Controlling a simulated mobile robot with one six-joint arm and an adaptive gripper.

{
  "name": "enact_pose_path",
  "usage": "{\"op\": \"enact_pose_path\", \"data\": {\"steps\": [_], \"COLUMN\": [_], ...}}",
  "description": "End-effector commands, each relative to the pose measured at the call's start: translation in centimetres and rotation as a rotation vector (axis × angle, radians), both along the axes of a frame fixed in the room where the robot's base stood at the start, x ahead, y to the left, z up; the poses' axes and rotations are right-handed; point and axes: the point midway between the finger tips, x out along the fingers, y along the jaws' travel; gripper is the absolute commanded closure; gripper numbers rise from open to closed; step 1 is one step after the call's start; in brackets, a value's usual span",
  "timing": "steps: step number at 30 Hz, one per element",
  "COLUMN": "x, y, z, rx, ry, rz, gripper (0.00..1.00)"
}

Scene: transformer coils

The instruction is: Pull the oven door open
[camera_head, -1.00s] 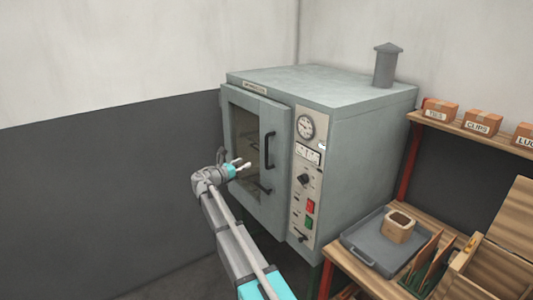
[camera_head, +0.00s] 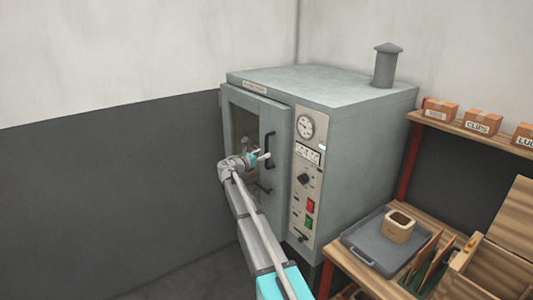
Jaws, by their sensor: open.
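The grey oven (camera_head: 355,150) stands in the corner, with its door (camera_head: 280,175) facing left and front. The door has a dark window and looks closed or nearly closed. A dark vertical handle (camera_head: 269,149) is on the right side of the door. My gripper (camera_head: 264,155) is open in front of the door, its fingertips at or very close to the handle. Whether they touch it cannot be told. My arm hides the lower part of the window and door.
The control panel (camera_head: 306,180) with a round gauge is right of the door. Labelled boxes (camera_head: 481,122) sit on a shelf above. The left wall side is clear.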

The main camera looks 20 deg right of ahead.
Motion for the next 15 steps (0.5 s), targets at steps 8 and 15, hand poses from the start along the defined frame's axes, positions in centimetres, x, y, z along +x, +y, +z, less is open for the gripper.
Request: {"op": "enact_pose_path", "data": {"steps": [8,15], "x": [1.2,1.3], "y": [-2.1,-2.4], "z": [0.0,0.0], "rx": [0.000,0.000], "ry": [0.000,0.000], "rz": [0.000,0.000], "gripper": [0.43,0.43]}}
